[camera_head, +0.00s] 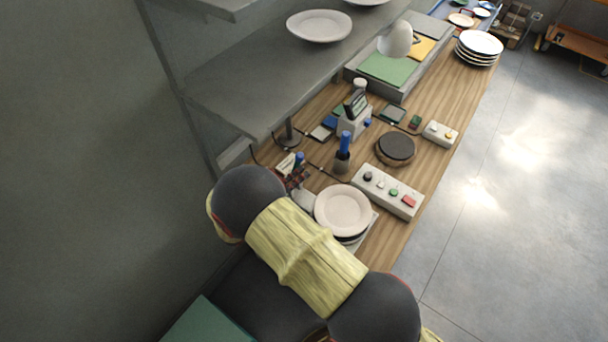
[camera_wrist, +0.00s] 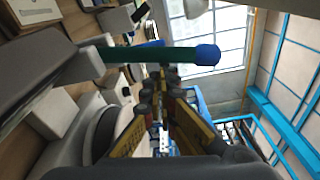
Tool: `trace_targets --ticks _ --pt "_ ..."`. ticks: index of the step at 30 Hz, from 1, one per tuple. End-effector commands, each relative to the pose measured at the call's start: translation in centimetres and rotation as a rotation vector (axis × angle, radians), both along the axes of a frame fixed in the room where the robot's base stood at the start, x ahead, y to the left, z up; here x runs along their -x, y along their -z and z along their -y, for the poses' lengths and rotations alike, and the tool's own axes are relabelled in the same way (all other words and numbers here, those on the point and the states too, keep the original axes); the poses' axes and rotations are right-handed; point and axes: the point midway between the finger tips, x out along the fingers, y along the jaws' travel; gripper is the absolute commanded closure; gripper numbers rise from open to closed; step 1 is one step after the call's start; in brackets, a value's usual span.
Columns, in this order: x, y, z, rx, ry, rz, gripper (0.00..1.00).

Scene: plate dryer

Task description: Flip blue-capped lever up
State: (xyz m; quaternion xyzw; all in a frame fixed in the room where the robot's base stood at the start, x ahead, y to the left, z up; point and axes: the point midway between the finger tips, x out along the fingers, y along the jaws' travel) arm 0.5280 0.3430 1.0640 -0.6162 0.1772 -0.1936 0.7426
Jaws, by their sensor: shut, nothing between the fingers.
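The blue-capped lever (camera_wrist: 207,55) shows large in the wrist view. Its dark green shaft (camera_wrist: 140,55) runs across the upper middle, from a grey part at the left to the rounded blue cap at the right. My gripper (camera_wrist: 163,78) has its fingers together and empty, with the tips pointing at the shaft, just below it in the picture. I cannot tell whether they touch it. In the head view my arm covers the lower middle and my gripper cannot be made out clearly. An upright blue-topped piece (camera_head: 344,143) stands on a dark base; I cannot tell if it is the same lever.
A stack of plates (camera_head: 343,211) and a white button box (camera_head: 387,191) stand close to my arm on the wooden counter (camera_head: 325,180). A round dark disc (camera_head: 396,147) lies beyond. A grey shelf (camera_head: 250,95) overhangs the left side. Open floor lies right.

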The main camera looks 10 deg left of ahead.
Motion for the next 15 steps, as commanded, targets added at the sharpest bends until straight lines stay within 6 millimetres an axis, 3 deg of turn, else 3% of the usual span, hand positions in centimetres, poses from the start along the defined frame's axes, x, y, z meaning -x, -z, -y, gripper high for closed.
trace_targets --ticks 9,15 --pt "-0.8 -1.0 -1.9 0.242 0.000 -0.101 1.00" --pt "-1.1 -1.2 -2.7 0.313 0.000 -0.130 1.00"
